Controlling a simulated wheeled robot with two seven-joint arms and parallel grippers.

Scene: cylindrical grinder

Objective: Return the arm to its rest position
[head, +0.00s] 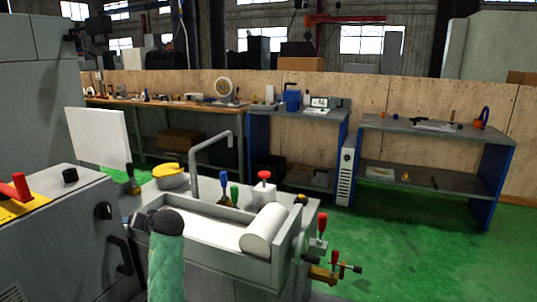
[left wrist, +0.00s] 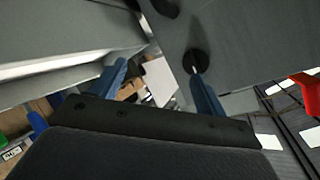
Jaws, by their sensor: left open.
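My left gripper (left wrist: 158,80) shows in the left wrist view with two blue fingers standing apart. It is open, and nothing is held between the fingers. A grey machine surface with a round black knob (left wrist: 196,62) lies beyond the right finger. A red part (left wrist: 307,92) shows at the right edge of that view. My right gripper is in neither view.
A grinder housing with a red lever (head: 18,188) stands at the left. A grey trough (head: 205,226) with a white cylinder (head: 265,230) and several coloured handles fills the near middle. Workbenches (head: 438,132) line the wooden wall. The green floor (head: 400,255) at right is clear.

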